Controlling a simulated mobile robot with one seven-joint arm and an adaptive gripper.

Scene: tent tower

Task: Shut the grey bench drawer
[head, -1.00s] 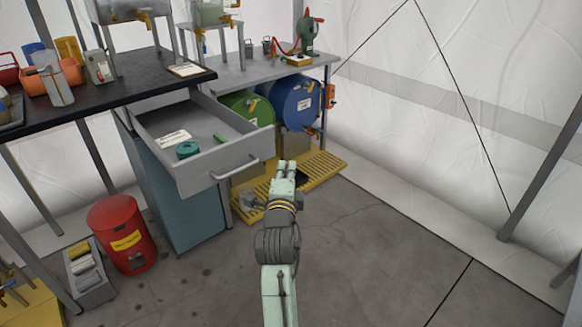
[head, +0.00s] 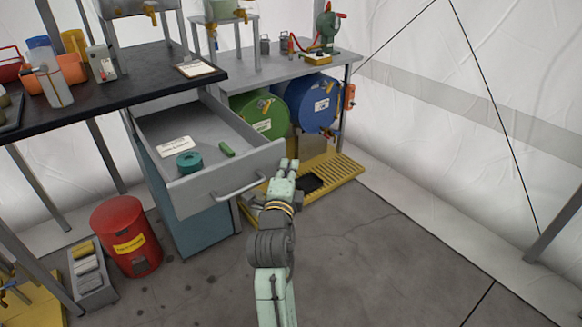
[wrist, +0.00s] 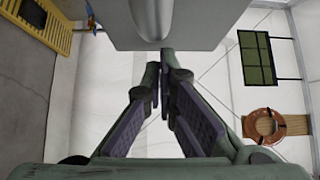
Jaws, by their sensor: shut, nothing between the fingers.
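The grey bench drawer (head: 228,171) stands pulled out from under the black bench top, above a teal cabinet (head: 186,207). Its bar handle (head: 241,187) is on the front face. Inside lie a teal roll (head: 189,161), a green piece (head: 226,149) and a white label card (head: 175,145). My gripper (head: 289,165) is shut and empty, just right of the drawer's front corner in the head view. In the wrist view the gripper's fingertips (wrist: 165,72) meet close to a grey surface (wrist: 185,22), likely the drawer front. I cannot tell whether they touch it.
A red bin (head: 126,236) and a grey box of rolls (head: 92,276) stand left of the cabinet. Green (head: 262,115) and blue (head: 312,102) drums sit behind, over a yellow grated platform (head: 335,173). The floor at right is clear.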

